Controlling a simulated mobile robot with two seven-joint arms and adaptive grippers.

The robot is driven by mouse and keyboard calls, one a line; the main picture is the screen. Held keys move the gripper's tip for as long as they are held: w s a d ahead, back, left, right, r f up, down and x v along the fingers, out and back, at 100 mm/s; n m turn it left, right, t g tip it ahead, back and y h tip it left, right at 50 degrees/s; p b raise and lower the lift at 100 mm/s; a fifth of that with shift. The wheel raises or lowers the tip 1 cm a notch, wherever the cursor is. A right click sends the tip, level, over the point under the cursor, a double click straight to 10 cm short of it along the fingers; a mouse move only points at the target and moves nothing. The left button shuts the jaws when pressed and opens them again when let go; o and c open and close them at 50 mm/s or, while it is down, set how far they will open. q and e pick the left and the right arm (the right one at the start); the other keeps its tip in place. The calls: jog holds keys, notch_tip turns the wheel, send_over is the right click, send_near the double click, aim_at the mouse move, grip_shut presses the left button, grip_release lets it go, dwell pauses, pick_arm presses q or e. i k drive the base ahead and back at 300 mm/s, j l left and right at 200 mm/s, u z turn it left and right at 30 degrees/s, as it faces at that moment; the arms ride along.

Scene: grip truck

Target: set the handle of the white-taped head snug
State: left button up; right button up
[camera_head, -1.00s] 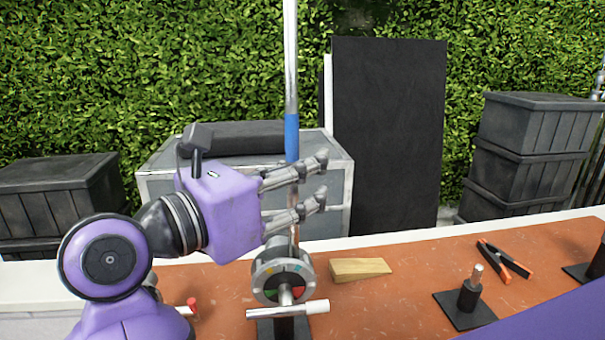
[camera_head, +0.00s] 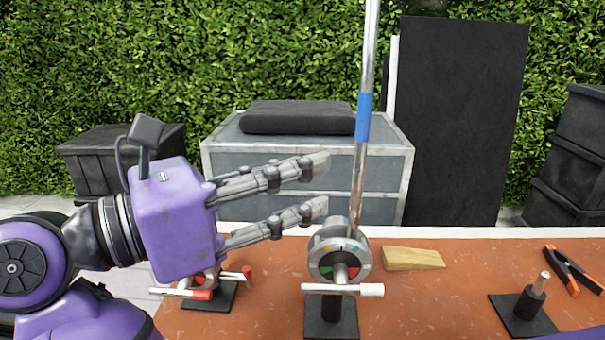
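The white-taped head (camera_head: 340,254) is a round silver grip head on a black stand in the middle of the orange worktop. Its T-handle (camera_head: 335,288) lies about level across its front, with white tape on the right end. A silver pole with a blue band (camera_head: 363,118) rises upright, slightly tilted, at this head.
A red-taped head (camera_head: 210,282) stands at left, partly hidden behind my gripper. A grey case (camera_head: 230,160) and black panel (camera_head: 460,120) stand behind.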

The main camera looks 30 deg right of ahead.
aim_at(342, 286)
jog(key=k, duration=1)
